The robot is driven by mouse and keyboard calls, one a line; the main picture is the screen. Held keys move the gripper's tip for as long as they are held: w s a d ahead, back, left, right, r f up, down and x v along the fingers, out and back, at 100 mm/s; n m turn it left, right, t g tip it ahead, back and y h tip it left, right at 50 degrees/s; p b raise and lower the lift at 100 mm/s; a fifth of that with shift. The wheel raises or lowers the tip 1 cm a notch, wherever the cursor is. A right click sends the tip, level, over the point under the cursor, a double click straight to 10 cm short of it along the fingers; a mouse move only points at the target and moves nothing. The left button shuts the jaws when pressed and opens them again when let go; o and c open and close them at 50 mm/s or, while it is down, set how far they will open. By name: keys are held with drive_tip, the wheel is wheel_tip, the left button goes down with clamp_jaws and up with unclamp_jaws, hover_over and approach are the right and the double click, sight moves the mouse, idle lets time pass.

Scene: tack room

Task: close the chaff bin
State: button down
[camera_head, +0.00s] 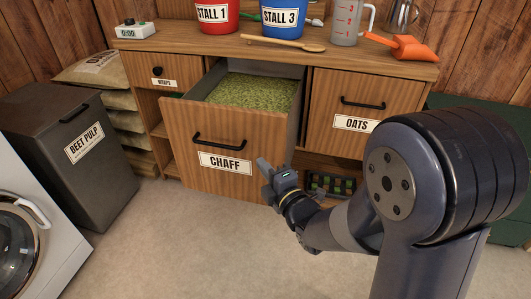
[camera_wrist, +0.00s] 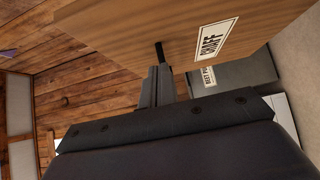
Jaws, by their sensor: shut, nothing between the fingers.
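The chaff bin (camera_head: 224,128) is a wooden drawer labelled CHAFF with a dark bar handle (camera_head: 218,141). It stands pulled out of the cabinet, and green chaff (camera_head: 252,91) shows inside. My gripper (camera_head: 263,163) is in front of the drawer's lower right part, right of the label. In the wrist view the fingers (camera_wrist: 158,68) are together and empty, close to the drawer front (camera_wrist: 130,40). I cannot tell whether they touch it. The CHAFF label (camera_wrist: 217,39) shows to the right of the fingers there.
The OATS bin (camera_head: 362,100) is shut at the right. A grey BEET PULP bin (camera_head: 75,150) and a white washing machine (camera_head: 35,235) stand at the left. Buckets, a wooden spoon (camera_head: 285,43), a jug and an orange scoop (camera_head: 403,47) lie on the countertop. The floor in front is clear.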

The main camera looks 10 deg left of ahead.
sight(258, 144)
drive_tip(key=shift+w+a, duration=0.15)
drive_tip(key=shift+w, duration=0.8)
drive_tip(key=shift+w+a, duration=0.2)
drive_tip(key=shift+w, duration=0.7)
drive_tip(key=shift+w+a, duration=0.15)
drive_tip(key=shift+w, duration=0.8)
drive_tip(key=shift+w, duration=0.1)
